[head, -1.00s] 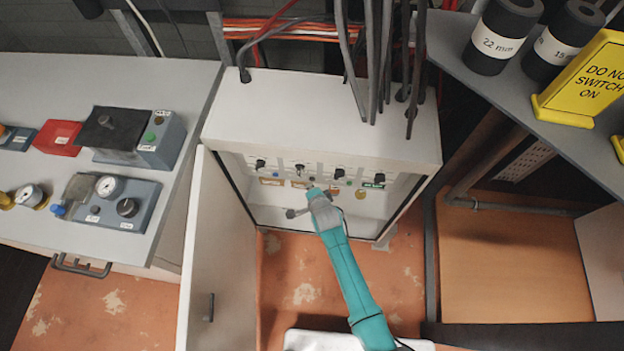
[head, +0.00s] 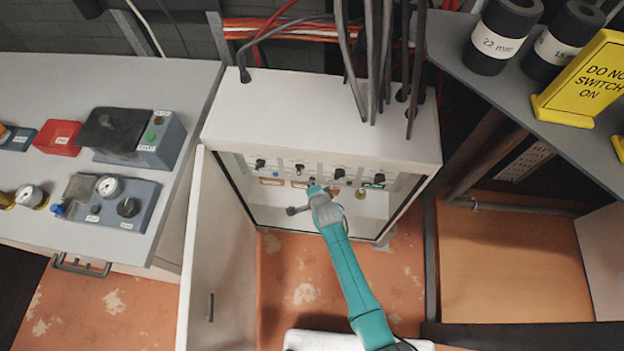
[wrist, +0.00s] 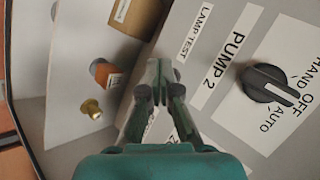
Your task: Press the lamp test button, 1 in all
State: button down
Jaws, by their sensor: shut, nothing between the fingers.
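The open control cabinet (head: 330,130) stands in the middle of the head view, with a panel of rotary switches and labels inside. A LAMP TEST label (wrist: 195,32) shows in the wrist view, beside the PUMP 2 label (wrist: 222,62). My gripper (wrist: 160,72) is shut and empty, its fingertips close to the panel by the lower end of the LAMP TEST label. The lamp test button is not visible; the fingers cover that part of the panel. I cannot tell whether the fingertips touch anything. In the head view my arm reaches into the cabinet opening.
A black HAND/OFF/AUTO knob (wrist: 268,84) sits right of my fingers. An orange part (wrist: 105,72) and a brass fitting (wrist: 92,108) are at left. The cabinet door (head: 210,260) stands open on the left. Dark cables (head: 375,60) enter the cabinet top.

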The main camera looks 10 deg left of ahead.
dwell(0.6)
jog(key=shift+s, duration=0.65)
jog(key=shift+s+a, duration=0.1)
jog(key=shift+s, duration=2.4)
